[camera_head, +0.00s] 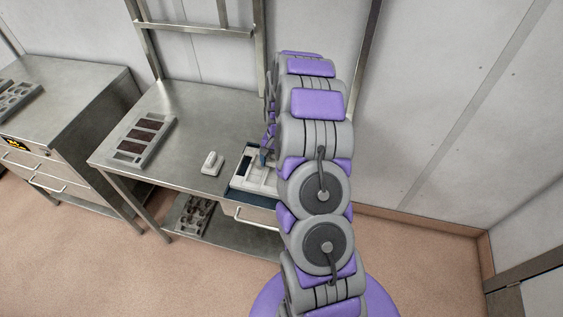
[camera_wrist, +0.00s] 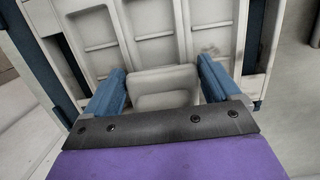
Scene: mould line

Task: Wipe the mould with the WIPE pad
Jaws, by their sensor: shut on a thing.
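The mould (camera_head: 242,180) is a pale tray with rectangular cavities, lying in a dark blue frame at the right end of the steel table. It fills the upper part of the wrist view (camera_wrist: 150,42), where dark smudges show in its right cavity. My gripper (camera_head: 266,157) is over the mould, partly hidden by my arm. In the wrist view its blue fingers (camera_wrist: 162,84) are shut on a pale pad (camera_wrist: 163,82) with a raised grip. The pad is at or just above the mould; contact and any label cannot be made out.
A second pale block with a grip (camera_head: 212,163) stands on the steel table (camera_head: 190,125) left of the mould. A mould with brown-filled cavities (camera_head: 145,139) lies further left. Another mould (camera_head: 193,214) is on the lower shelf. Upright metal posts stand behind the table.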

